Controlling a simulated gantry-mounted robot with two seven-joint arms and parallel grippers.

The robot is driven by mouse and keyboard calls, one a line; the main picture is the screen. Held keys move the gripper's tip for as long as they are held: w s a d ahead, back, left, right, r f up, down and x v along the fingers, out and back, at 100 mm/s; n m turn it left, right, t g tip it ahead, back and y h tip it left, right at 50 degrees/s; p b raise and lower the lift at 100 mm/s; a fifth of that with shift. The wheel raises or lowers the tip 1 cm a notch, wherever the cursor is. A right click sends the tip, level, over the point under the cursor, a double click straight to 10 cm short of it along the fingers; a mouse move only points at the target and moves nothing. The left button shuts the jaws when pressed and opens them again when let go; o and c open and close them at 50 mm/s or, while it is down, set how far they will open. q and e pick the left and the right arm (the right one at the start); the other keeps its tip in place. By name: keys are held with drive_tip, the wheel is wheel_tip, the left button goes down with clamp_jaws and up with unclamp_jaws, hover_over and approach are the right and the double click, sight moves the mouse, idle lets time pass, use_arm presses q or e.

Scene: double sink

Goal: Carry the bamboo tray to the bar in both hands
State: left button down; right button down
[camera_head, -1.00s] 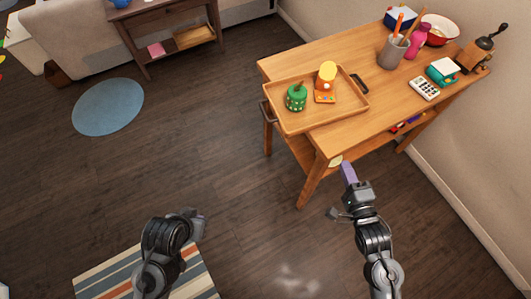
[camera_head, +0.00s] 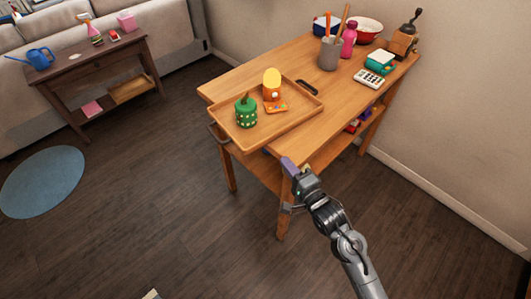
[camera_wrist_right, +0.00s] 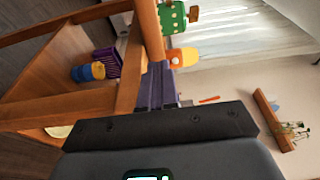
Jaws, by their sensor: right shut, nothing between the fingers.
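The bamboo tray (camera_head: 276,124) lies flat on the near left end of a wooden table (camera_head: 320,60), partly over its edge. It has a dark handle at each end. On it stand a green pot-like object (camera_head: 246,112) and an orange object with a yellow top (camera_head: 272,84). My right gripper (camera_head: 290,166) is shut and empty near the table's front edge, apart from the tray. Its purple fingers also show in the right wrist view (camera_wrist_right: 155,88), with the green object (camera_wrist_right: 172,17) beyond. My left gripper is out of the head view. I cannot tell which furniture is the bar.
A grey cup of utensils (camera_head: 328,54), a pink bottle (camera_head: 349,40), a calculator (camera_head: 369,78) and a grinder (camera_head: 404,38) stand at the table's back. A dark side table (camera_head: 85,70) stands at left. A blue round rug (camera_head: 42,181) lies on open dark floor.

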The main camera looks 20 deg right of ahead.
sight(260, 143)
drive_tip(key=b+x, duration=0.1)
drive_tip(key=x, duration=0.4)
drive_tip(key=shift+w+a+b, duration=0.25)
drive_tip(key=shift+w+a, duration=0.2)
drive_tip(key=shift+a, duration=0.15)
drive_tip(key=shift+w+a+b, duration=0.25)
drive_tip(key=shift+w+a, duration=0.15)
drive_tip(key=shift+a, duration=0.25)
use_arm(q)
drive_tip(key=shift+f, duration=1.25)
use_arm(e)
drive_tip(key=shift+w+a, duration=0.25)
drive_tip(key=shift+a, duration=0.2)
